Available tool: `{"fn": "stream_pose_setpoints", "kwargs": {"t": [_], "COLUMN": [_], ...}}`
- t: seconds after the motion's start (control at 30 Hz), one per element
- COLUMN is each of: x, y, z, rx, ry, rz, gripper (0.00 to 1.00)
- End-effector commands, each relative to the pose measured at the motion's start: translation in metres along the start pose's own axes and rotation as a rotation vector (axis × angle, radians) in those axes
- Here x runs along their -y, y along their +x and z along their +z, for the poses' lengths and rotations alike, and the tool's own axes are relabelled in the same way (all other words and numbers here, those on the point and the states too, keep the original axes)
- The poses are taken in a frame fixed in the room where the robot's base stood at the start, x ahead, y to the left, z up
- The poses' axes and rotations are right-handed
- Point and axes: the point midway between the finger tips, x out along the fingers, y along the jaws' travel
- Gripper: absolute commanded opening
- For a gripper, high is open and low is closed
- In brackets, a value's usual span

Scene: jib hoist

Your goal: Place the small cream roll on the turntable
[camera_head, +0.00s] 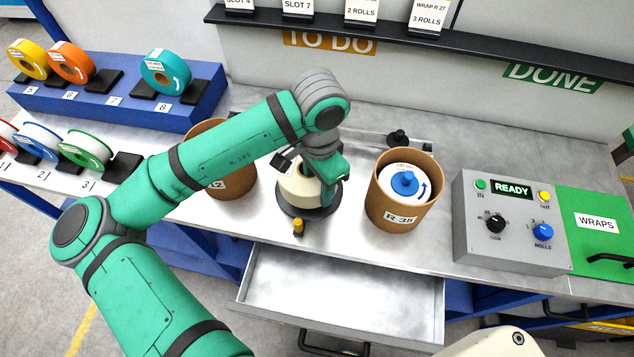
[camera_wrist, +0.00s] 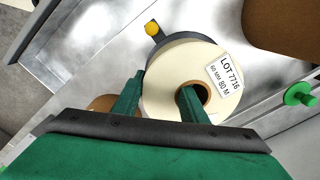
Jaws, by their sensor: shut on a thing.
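The small cream roll (camera_head: 294,189) sits on or just over the dark round turntable (camera_head: 309,211), with the turntable's rim showing around its base. I cannot tell whether it rests fully on it. In the wrist view the cream roll (camera_wrist: 180,90) shows its white label "LOT 7716" and its core hole. My gripper (camera_head: 325,170) is at the right side of the roll. In the wrist view my gripper (camera_wrist: 160,105) has one finger in the core and one outside, shut on the roll's wall. The turntable (camera_wrist: 178,38) is mostly hidden under the roll there.
A brown tub R 35 (camera_head: 394,217) stands right of the turntable, another brown tub (camera_head: 236,188) left. A yellow-topped peg (camera_head: 298,226) is in front. The open drawer (camera_head: 340,295) lies below. A control box (camera_head: 510,233) reading READY stands at right. Coloured rolls (camera_head: 72,62) fill the left racks.

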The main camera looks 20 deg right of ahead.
Motion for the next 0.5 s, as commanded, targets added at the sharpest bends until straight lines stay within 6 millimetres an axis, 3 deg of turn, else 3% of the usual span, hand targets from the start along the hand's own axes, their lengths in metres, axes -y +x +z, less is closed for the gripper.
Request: {"fn": "stream_pose_setpoints", "kwargs": {"t": [0.27,0.5], "x": [0.004,0.007], "y": [0.012,0.041], "z": [-0.004,-0.002], "rx": [-0.001,0.0], "ry": [-0.002,-0.009], "rz": [-0.001,-0.001], "gripper": [0.0,0.0]}}
